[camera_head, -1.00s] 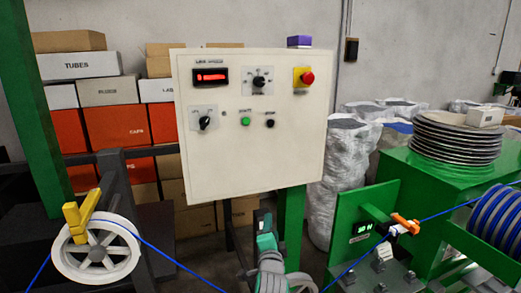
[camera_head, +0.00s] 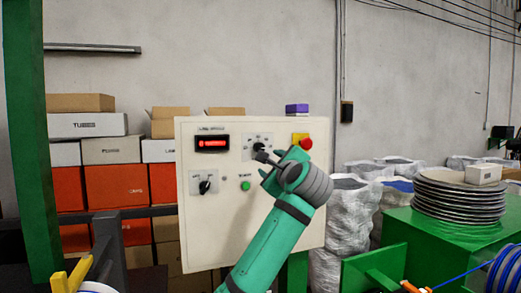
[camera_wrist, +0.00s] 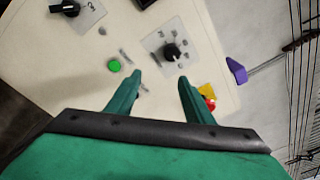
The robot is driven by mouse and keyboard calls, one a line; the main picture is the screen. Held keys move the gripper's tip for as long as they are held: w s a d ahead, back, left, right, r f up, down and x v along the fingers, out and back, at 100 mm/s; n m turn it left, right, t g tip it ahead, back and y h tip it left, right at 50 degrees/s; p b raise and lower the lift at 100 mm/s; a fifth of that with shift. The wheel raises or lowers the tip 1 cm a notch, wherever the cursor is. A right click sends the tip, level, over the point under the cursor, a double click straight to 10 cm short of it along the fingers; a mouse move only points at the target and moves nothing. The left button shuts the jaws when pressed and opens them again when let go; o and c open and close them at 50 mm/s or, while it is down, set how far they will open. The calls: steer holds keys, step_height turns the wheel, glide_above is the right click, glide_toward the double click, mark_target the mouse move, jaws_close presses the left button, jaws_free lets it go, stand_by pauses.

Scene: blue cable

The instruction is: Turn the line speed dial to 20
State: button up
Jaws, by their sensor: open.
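The white control panel (camera_head: 225,235) faces me in the head view. Its upper dial (camera_head: 260,147), a black knob on a plate with several marks, sits right of the red display (camera_head: 212,143); small print is unreadable. In the wrist view this dial (camera_wrist: 172,50) lies just beyond my fingertips, slightly right of the middle of their gap. My gripper (camera_wrist: 159,78) is open and empty, its two green fingers apart from the knob. In the head view my gripper (camera_head: 264,168) is in front of the panel, just below the dial. The number the dial points to is too small to read.
A lower-left selector knob (camera_head: 205,187), a green button (camera_head: 245,185) and a red emergency stop (camera_head: 305,143) on yellow are close by on the panel. A purple block (camera_head: 297,108) sits on top. Stacked boxes (camera_head: 115,185) stand behind; plates (camera_head: 455,205) are at right.

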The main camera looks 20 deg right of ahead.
mark_target(259, 147)
steer(key=shift+y, duration=0.3)
steer(key=w+r, duration=0.1)
steer(key=w, duration=0.2)
steer(key=w+r, duration=0.1)
steer(key=w, duration=0.2)
steer(key=w+r, duration=0.1)
steer(key=w, duration=0.3)
steer(key=shift+a+r, duration=0.1)
steer(key=shift+r, duration=0.15)
steer(key=c, duration=1)
